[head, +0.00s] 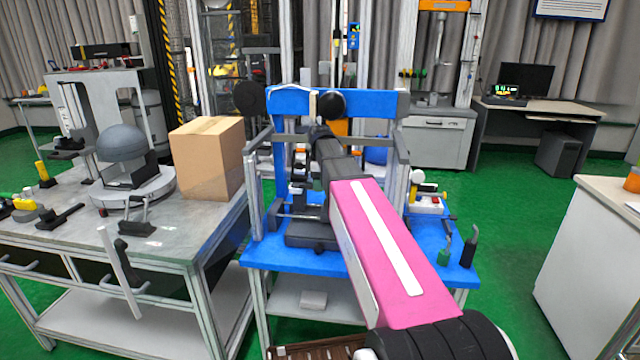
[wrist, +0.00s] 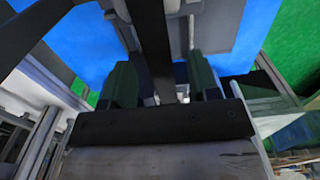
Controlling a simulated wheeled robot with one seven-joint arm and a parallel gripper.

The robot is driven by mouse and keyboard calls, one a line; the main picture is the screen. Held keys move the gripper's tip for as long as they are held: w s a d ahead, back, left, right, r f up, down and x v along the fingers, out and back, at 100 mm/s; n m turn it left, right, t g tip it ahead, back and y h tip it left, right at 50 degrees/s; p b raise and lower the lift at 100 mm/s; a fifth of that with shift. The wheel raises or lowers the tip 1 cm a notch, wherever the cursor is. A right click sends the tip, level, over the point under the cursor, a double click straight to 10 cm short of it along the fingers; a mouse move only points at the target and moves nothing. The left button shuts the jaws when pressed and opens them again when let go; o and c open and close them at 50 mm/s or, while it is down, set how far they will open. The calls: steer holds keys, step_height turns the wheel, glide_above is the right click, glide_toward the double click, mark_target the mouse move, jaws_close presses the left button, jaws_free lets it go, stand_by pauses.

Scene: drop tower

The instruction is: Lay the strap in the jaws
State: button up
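A blue test frame (head: 290,103) stands ahead of me on a blue base plate. My pink arm reaches to it, and my dark gripper (head: 320,135) is in front of its upper beam. A thin pale strip (head: 313,105), possibly the strap, hangs at the beam beside a round black knob (head: 332,105). In the wrist view my two dark fingers (wrist: 162,84) stand apart, with a dark bar or band (wrist: 152,40) passing between them. I cannot tell whether they grip it. The jaws cannot be made out clearly behind my arm.
Grey uprights and side bars (head: 400,148) flank the frame closely. A cardboard box (head: 207,158) and a dark dome fixture (head: 122,143) stand on the left bench (head: 190,233). A small white control box (head: 428,203) is at the right. Green floor is open further right.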

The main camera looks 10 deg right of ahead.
step_height(320, 180, up, 11)
stand_by(0.7)
steer(key=shift+s+f, duration=0.1)
steer(key=shift+f, duration=0.05)
